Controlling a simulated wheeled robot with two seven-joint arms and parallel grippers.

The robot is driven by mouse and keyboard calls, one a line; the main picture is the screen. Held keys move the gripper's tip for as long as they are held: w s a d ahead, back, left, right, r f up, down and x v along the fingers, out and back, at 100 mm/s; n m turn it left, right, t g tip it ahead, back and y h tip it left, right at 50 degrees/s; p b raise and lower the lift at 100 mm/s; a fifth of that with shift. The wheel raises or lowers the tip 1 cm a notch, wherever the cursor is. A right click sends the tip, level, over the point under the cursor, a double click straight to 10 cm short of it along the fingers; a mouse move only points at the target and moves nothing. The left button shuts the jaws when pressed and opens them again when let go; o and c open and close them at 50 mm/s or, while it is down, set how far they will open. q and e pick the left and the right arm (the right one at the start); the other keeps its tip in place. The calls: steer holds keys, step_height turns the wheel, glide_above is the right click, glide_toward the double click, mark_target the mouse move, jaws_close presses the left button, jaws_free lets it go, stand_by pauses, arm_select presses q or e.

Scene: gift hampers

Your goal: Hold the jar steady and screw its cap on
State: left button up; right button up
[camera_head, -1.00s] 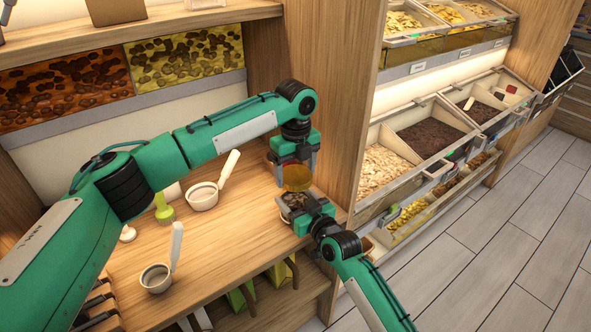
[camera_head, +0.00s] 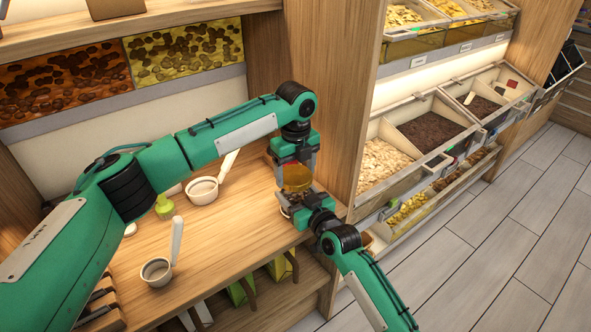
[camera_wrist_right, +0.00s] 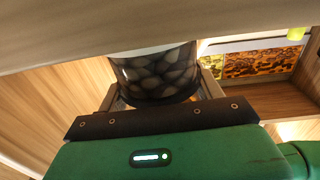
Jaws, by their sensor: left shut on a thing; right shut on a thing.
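An amber cap (camera_head: 296,179) shows below my left gripper (camera_head: 294,165), which is shut on it and comes down from above. The jar (camera_wrist_right: 157,76) is see-through with dark pebble-like contents. It stands between the fingers of my right gripper (camera_wrist_right: 155,95), which is shut on it. In the head view my right gripper (camera_head: 304,206) reaches in from the lower right and mostly hides the jar. The cap is right over the jar. I cannot tell whether the cap touches the jar's rim.
On the wooden counter (camera_head: 225,240) to the left are a white scoop (camera_head: 203,190), another handled cup (camera_head: 157,271) and a green item (camera_head: 164,206). A wooden upright panel (camera_head: 333,90) stands close on the right, with bulk bins (camera_head: 432,132) beyond it.

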arm_select(q)
steer(key=shift+f, duration=0.4)
arm_select(e)
steer(key=c, duration=0.5)
arm_select(q)
steer(key=m, duration=1.3)
steer(key=o, duration=1)
steer(key=shift+c, duration=0.2)
